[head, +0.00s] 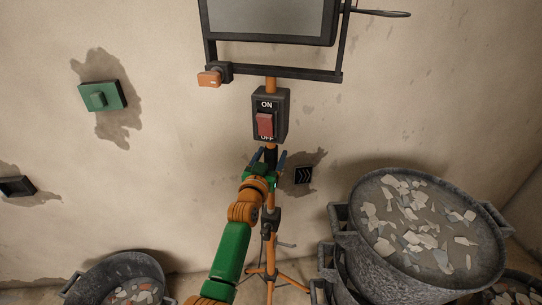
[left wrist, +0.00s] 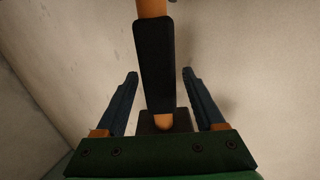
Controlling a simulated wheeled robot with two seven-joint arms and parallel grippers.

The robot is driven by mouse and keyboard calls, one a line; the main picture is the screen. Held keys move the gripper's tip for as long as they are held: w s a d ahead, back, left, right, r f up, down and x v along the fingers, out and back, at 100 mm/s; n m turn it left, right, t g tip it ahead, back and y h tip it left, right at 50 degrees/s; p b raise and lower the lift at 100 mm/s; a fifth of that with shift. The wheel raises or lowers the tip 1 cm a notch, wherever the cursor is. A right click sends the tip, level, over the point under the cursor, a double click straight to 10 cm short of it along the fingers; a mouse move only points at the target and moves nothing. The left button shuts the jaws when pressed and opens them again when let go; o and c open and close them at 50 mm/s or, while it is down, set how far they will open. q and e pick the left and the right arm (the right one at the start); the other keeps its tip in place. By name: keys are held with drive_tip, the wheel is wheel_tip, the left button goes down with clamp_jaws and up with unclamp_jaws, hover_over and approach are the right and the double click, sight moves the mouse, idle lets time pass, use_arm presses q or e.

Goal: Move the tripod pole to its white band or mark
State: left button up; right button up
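The orange tripod pole (head: 271,84) stands upright before the wall, with splayed orange legs (head: 262,271) below. It carries an ON/OFF switch box (head: 284,104) with a red rocker and a framed screen (head: 270,18) on top. My left gripper (head: 269,157) is just below the switch box. In the left wrist view its fingers (left wrist: 160,74) are open, with a black sleeve (left wrist: 154,60) of the pole between them and gaps at both sides. The orange pole (left wrist: 152,8) shows above the sleeve. I make out no white band. My right gripper is not in view.
A large grey bucket of rubble (head: 368,255) stands at the right, close to the tripod. Another rubble bucket (head: 85,292) is at the lower left. A green box (head: 117,95) and a dark block (head: 304,175) are on the wall. The wall left of the pole is mostly clear.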

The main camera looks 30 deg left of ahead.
use_arm(q)
drive_tip(key=v, duration=0.7)
drive_tip(key=shift+s, duration=0.1)
idle(0.5)
drive_tip(key=s+d+f+m+g+h, duration=0.1)
drive_tip(key=s+d+f+g, duration=0.15)
drive_tip(key=f, duration=0.65)
drive_tip(key=s+d+f+m+g+h, duration=0.1)
drive_tip(key=s+d+f+g, duration=0.15)
drive_tip(key=f, duration=0.75)
drive_tip(key=s+d+f+m+g+h, duration=0.15)
drive_tip(key=s+f, duration=0.25)
drive_tip(key=f, duration=0.5)
drive_tip(key=s+f+g, duration=0.3)
drive_tip(key=s+f, duration=0.3)
drive_tip(key=s, duration=0.5)
drive_tip(key=s+d+f+m+g, duration=0.1)
drive_tip(key=s+f+g, duration=0.2)
drive_tip(key=s+f, duration=0.3)
drive_tip(key=s+f+g, duration=0.4)
drive_tip(key=s+f, duration=0.2)
drive_tip(key=s, duration=1)
drive_tip(key=shift+s+d, duration=0.15)
drive_tip(key=shift+s, duration=0.15)
